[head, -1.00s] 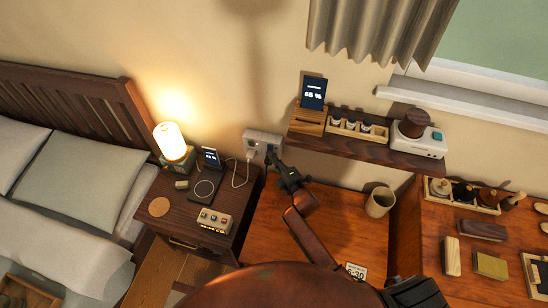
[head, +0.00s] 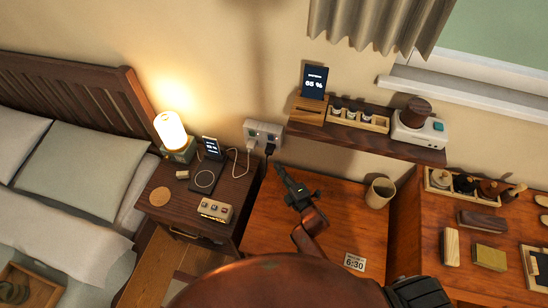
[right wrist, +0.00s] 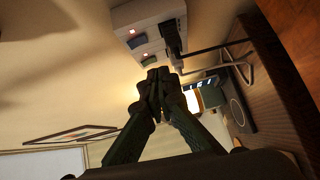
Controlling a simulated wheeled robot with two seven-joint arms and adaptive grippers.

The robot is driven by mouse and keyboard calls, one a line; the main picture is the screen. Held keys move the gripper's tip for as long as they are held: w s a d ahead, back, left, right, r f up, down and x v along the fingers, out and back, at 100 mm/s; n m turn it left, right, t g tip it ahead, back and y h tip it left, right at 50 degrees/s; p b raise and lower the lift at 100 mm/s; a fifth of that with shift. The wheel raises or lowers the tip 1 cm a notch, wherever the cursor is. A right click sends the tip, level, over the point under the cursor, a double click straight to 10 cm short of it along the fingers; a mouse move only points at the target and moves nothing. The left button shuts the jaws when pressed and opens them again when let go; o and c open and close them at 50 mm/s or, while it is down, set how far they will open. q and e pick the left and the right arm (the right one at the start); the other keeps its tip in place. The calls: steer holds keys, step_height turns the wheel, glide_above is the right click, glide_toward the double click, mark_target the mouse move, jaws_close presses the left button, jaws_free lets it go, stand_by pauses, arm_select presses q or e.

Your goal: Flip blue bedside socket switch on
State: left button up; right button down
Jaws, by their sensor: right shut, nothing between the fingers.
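The white bedside socket (head: 263,134) is on the wall above the right end of the nightstand, with a white plug and a black plug in it. In the right wrist view the socket (right wrist: 122,17) shows close up, with two dark rocker switches (right wrist: 137,41), each beside a small red light. My left gripper is not in view.
A lit lamp (head: 171,131), phone on a charger (head: 212,147) and control box (head: 215,210) stand on the nightstand. A wall shelf (head: 365,143) is right of the socket. Cables hang below the socket.

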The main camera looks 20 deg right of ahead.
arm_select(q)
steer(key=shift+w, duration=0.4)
arm_select(e)
steer(key=shift+v, duration=1.35)
steer(key=shift+a+f, duration=0.1)
steer(key=shift+f, duration=0.15)
